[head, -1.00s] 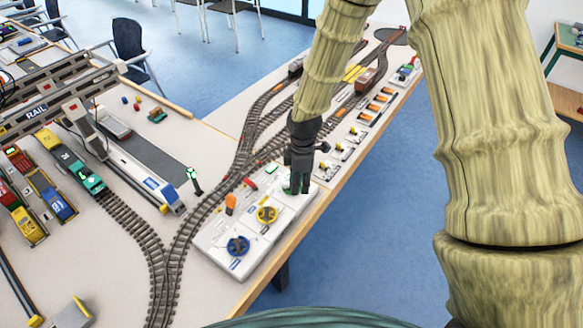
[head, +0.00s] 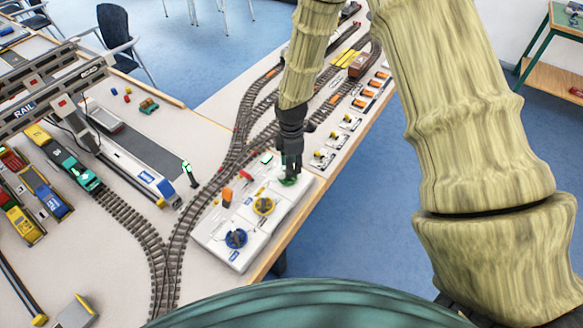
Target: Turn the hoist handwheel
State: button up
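A white control box (head: 240,212) stands at the table's edge. It carries a blue handwheel (head: 236,239), a yellow handwheel (head: 263,206) and a green handwheel (head: 288,182). I cannot read which label marks the hoist. My dark gripper (head: 290,175) points down over the green handwheel, with its fingertips at or just above it. The gripper hides much of this wheel. The fingers are small and dark here, so I cannot tell whether they grip it.
An orange lever (head: 227,196) and small coloured switches share the box. A gantry crane (head: 60,90) marked RAIL stands at the left over toy trucks. Tracks (head: 185,215) run close along the box. A green signal (head: 190,173) stands left of the tracks. Blue floor lies right of the table.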

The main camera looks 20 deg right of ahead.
jog(key=shift+f+p, duration=0.4)
jog(key=shift+f, duration=1.3)
grip_shut()
